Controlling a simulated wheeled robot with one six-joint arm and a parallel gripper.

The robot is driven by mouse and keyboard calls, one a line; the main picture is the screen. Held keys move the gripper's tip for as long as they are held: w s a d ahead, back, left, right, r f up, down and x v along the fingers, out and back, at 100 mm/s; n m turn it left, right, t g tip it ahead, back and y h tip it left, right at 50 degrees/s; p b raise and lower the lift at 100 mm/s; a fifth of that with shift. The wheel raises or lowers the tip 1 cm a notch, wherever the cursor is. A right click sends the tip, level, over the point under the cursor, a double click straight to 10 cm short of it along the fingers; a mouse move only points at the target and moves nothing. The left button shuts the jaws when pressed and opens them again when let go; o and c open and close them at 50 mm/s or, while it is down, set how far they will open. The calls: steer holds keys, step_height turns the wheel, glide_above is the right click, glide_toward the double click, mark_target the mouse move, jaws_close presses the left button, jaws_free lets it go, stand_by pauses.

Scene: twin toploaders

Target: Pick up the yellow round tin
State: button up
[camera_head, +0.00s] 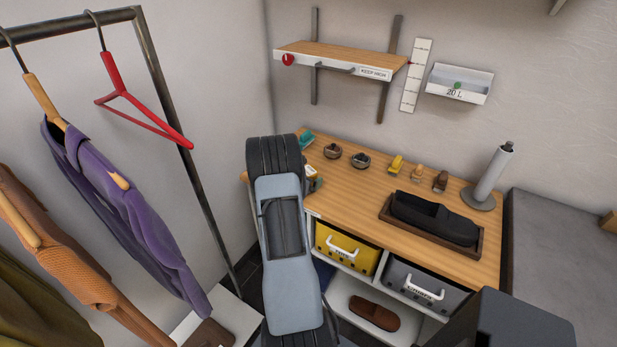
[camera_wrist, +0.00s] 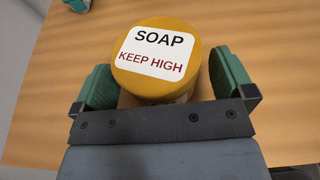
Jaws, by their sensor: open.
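The yellow round tin (camera_wrist: 158,83) stands on the wooden worktop in the wrist view, its lid labelled "SOAP KEEP HIGH". My gripper (camera_wrist: 163,78) is open, with one green finger pad on each side of the tin. A gap shows between the right pad and the tin; the left pad is close to it, and contact cannot be told. In the head view my arm hides most of this spot, and only a small pale piece shows beside it.
A wall shelf (camera_head: 340,57) marked "KEEP HIGH" hangs above. Clothes (camera_head: 130,210) hang at left.

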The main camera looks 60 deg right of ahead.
steer(key=c, duration=1.1)
steer(key=shift+r, duration=0.15)
